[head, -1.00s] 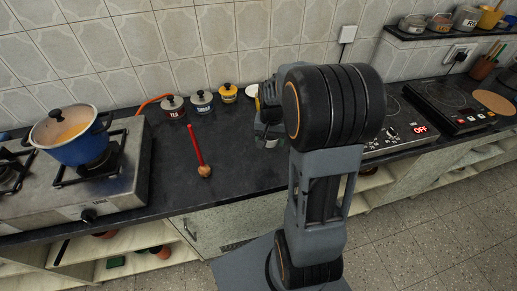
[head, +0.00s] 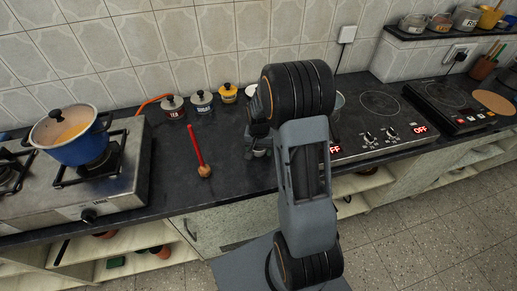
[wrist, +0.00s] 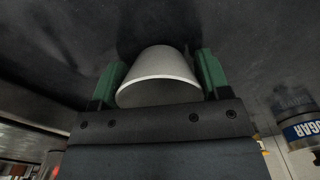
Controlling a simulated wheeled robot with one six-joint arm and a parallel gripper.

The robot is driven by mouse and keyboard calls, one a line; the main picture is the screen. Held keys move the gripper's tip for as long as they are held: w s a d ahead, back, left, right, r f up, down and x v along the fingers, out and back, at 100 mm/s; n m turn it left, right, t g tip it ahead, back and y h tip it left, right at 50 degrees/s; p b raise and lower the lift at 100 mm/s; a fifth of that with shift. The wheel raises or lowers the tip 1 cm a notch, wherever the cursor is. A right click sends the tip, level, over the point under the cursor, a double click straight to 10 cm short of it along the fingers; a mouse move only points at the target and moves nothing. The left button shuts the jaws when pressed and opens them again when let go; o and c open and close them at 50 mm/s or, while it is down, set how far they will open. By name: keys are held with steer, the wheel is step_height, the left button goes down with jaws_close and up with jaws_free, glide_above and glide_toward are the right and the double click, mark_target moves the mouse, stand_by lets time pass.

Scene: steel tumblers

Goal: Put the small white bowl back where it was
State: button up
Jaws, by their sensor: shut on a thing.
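The small white bowl (wrist: 160,68) sits between the two green fingers of my gripper (wrist: 161,58) in the wrist view. The gripper is shut on it, with a finger at each side. The bowl's rim faces the wrist camera and its base points away, towards the dark counter. In the head view my arm hides most of the gripper; a small pale patch below the wrist may be the bowl. Whether the bowl touches the counter, I cannot tell.
The dark counter (head: 235,150) has a red-handled tool (head: 197,150) left of my arm. Lidded jars (head: 202,101) line the wall; the sugar jar (wrist: 300,130) shows at right in the wrist view. An induction hob (head: 385,130) lies right, a blue pot (head: 80,148) left.

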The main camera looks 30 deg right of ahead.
steer(key=shift+f, duration=0.15)
steer(key=o, duration=1)
steer(key=shift+c, duration=0.2)
step_height(320, 180, up, 12)
steer(key=f, duration=0.1)
steer(key=s+a+r+n+t, duration=0.1)
steer(key=s+a+r+n, duration=0.2)
steer(key=s+a, duration=0.2)
steer(key=s+a+r+n+t, duration=0.2)
steer(key=s+a+r+n, duration=0.2)
steer(key=s, duration=0.7)
steer(key=shift+a+r+t, duration=0.25)
steer(key=shift+a+t, duration=0.05)
steer(key=shift+a, duration=0.1)
